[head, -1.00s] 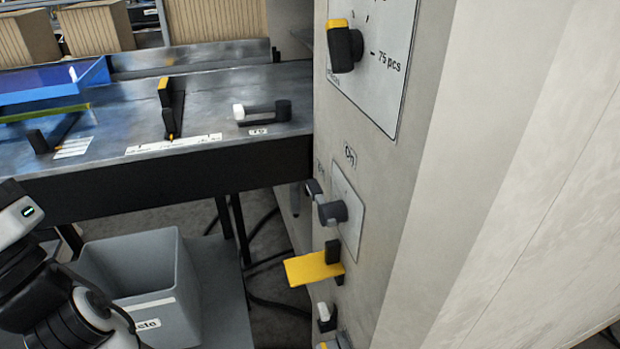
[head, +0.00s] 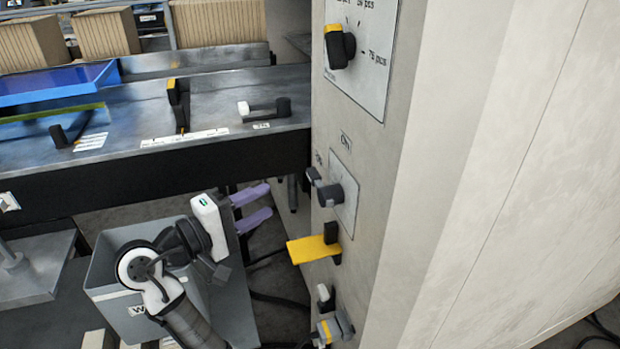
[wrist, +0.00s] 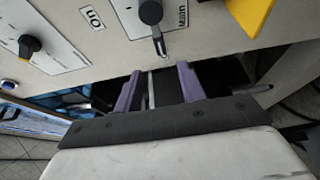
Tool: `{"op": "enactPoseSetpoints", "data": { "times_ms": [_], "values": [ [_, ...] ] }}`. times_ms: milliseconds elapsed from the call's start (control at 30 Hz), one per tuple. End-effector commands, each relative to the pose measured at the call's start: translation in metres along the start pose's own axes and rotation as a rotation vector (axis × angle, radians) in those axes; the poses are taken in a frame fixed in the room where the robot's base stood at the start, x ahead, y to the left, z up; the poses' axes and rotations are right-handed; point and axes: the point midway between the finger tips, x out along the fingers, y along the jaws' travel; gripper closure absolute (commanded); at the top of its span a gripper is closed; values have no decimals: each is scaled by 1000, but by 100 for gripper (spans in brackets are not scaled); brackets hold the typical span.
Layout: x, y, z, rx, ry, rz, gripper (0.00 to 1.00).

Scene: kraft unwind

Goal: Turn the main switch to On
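The main switch is a dark knob (head: 330,192) on a pale plate on the side of the machine cabinet, with an "On" label above it. Its grey lever points left, away from that label. In the wrist view the knob (wrist: 150,12) is at the top centre beside a "Main" label, with its lever pointing down toward my fingers. My gripper (head: 268,203) is open and empty, its two purple fingers pointing right toward the switch. They are short of the lever, apparently without contact. In the wrist view, my gripper (wrist: 158,76) has its fingers spread below the lever.
A yellow lever (head: 312,250) juts out just below the switch. A black-and-yellow dial (head: 341,46) is above it. Lower on the cabinet is another small switch (head: 325,297). A dark metal table (head: 220,100) stands left, above my gripper. A grey bin (head: 105,285) is behind my arm.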

Motion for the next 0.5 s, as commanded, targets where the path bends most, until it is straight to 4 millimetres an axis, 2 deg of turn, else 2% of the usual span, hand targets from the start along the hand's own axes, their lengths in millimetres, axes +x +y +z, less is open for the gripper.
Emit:
{"op": "enactPoseSetpoints", "data": {
  "times_ms": [500],
  "values": [
    [102,1,0,2,1,0,60]
  ]
}}
